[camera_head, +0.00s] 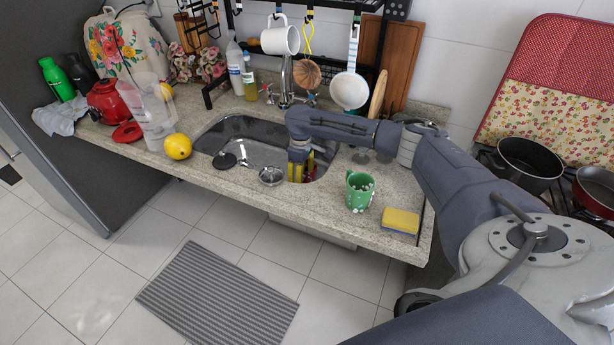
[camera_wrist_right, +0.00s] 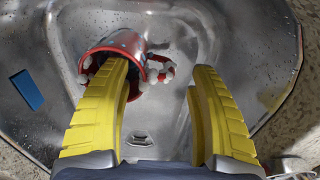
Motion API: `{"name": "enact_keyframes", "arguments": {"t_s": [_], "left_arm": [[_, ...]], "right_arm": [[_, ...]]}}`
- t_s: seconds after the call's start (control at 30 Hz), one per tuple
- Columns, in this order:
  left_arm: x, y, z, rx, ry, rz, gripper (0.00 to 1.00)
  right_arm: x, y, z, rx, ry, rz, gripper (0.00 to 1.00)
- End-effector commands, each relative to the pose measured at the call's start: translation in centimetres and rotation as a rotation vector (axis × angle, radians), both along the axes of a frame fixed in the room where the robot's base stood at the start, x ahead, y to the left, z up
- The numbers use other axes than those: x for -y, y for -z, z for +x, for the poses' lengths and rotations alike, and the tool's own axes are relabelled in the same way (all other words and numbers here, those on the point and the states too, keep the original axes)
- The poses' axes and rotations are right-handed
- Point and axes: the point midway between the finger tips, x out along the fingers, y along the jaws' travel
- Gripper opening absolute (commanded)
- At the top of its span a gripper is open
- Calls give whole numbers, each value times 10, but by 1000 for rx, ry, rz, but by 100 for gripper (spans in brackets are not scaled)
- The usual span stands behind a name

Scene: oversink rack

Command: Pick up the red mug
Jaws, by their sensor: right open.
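The red mug (camera_wrist_right: 128,40) is down in the metal sink (camera_wrist_right: 215,30), with white bead-like spots on its handle. In the right wrist view its mouth faces the camera. My right gripper (camera_wrist_right: 158,66) is open, with its yellow fingers reaching down into the sink. The left-hand finger overlaps the mug's mouth and seems to reach into it. The handle (camera_wrist_right: 158,70) lies between the two fingers. I cannot tell whether either finger touches the mug. In the head view my right gripper (camera_head: 299,170) mostly hides the mug. My left gripper is out of view.
A green mug (camera_head: 360,190) and a yellow sponge (camera_head: 400,220) stand on the counter right of the sink. A small metal strainer (camera_head: 271,176) is at the front rim. A faucet (camera_head: 286,85) rises behind. A white mug (camera_head: 280,38) hangs above.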

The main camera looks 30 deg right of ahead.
Motion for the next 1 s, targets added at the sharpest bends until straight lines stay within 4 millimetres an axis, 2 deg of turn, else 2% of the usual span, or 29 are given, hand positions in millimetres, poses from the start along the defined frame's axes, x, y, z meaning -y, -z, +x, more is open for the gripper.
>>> {"name": "enact_keyframes", "arguments": {"t_s": [0.2,0.57,1.0], "left_arm": [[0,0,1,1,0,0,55],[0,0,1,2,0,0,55],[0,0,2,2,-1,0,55]], "right_arm": [[0,20,0,0,0,0,61],[0,23,0,0,0,0,60],[0,23,0,0,0,0,9]]}}
